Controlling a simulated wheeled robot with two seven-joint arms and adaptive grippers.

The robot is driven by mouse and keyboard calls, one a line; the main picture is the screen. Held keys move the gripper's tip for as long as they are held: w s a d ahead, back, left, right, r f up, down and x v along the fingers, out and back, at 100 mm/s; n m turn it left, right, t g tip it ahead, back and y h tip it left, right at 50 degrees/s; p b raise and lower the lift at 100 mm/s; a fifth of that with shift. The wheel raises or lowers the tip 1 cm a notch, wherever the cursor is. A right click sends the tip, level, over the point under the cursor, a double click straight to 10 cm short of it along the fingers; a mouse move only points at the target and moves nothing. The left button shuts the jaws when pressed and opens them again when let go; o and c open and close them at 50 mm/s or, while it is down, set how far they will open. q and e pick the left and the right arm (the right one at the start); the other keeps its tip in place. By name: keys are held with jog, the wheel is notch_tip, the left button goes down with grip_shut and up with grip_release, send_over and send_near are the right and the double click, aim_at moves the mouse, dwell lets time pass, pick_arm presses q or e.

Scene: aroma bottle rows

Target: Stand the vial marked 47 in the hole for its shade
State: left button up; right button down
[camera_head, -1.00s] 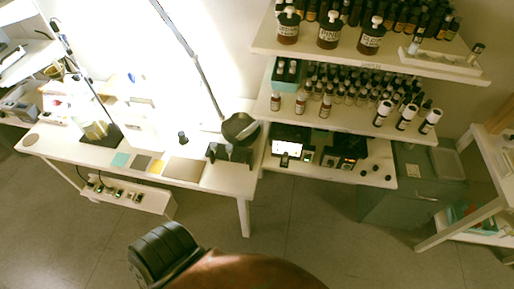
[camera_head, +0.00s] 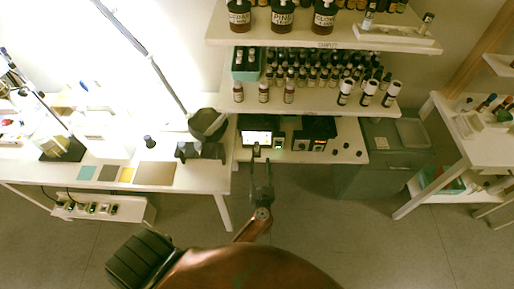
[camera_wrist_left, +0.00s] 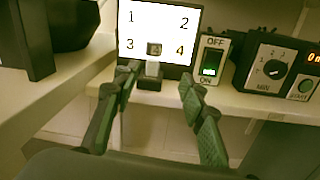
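My left gripper (camera_head: 260,164) reaches toward the low shelf, in front of a lit screen (camera_head: 257,137). In the left wrist view it (camera_wrist_left: 160,74) is open, its two green-padded fingers apart. A small pale block or vial with a dark top (camera_wrist_left: 152,69) stands on a black foot between the fingertips, before the screen (camera_wrist_left: 160,20) marked 1, 2, 3, 4. I cannot tell whether the fingers touch it. No number 47 is readable, so I cannot single out that vial, nor the hole for its shade. My right gripper is not in view.
A green-lit switch (camera_wrist_left: 209,60) and a dial timer (camera_wrist_left: 275,68) stand right of the screen. Shelves above hold several bottles and a teal box (camera_head: 238,74). A grey cabinet (camera_head: 385,170) stands at right; open floor lies below.

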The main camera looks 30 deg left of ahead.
aim_at(257, 146)
pick_arm(q)
jog(key=w+a+r, duration=0.1)
jog(key=w+a+n, duration=0.1)
jog(key=w+a, duration=0.1)
jog(key=w+a+r+n, duration=0.1)
jog(key=w+a, duration=0.1)
jog(key=shift+r+g, duration=0.3)
jog(key=shift+w+a, duration=0.25)
jog(key=shift+w, duration=0.2)
jog(key=shift+c, duration=0.6)
grip_shut()
